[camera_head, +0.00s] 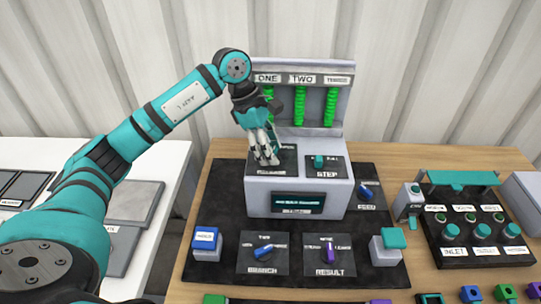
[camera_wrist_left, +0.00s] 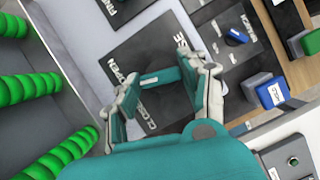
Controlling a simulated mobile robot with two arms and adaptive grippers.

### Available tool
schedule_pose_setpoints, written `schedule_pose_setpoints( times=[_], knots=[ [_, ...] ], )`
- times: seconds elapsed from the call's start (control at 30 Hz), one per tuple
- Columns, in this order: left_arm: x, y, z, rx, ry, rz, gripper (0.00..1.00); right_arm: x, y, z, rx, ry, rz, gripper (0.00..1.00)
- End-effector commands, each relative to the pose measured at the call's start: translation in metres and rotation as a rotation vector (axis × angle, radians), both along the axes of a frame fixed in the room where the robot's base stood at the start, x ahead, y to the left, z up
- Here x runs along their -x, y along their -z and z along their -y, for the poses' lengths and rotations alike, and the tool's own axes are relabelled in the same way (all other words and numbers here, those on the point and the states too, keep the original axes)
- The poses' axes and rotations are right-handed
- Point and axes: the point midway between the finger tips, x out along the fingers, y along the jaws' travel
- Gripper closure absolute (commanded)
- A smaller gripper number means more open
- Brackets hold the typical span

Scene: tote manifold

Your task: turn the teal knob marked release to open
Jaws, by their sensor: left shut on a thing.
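My left gripper (camera_head: 266,158) is over the left panel (camera_head: 287,158) on top of the grey machine box. In the left wrist view its two fingers stand on either side of a teal knob (camera_wrist_left: 158,78) and are shut on it. The knob is a short teal bar with a pale mark, on a black panel (camera_wrist_left: 140,48) lettered OPEN and CLOSE, with a title partly hidden by a finger. In the head view the fingers hide the knob. I cannot tell exactly which mark the knob points at. My right gripper is not in view.
Behind stands a grey rack with green coils (camera_head: 329,107) under ONE and TWO labels. A teal STEP knob (camera_head: 319,161) is just right of my gripper. In front are a blue BRANCH knob (camera_head: 264,252), a purple RESULT knob (camera_head: 329,250) and a blue-capped block (camera_head: 206,238).

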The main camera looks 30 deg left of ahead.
Motion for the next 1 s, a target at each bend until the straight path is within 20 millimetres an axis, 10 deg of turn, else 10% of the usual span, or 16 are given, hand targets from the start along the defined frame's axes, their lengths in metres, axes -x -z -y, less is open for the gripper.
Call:
schedule_pose_setpoints(
  times=[1.0],
  knots=[
    [-0.003, -0.002, 0.0, 0.0, 0.344, 0.005, 0.88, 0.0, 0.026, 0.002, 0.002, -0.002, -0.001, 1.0]
  ],
)
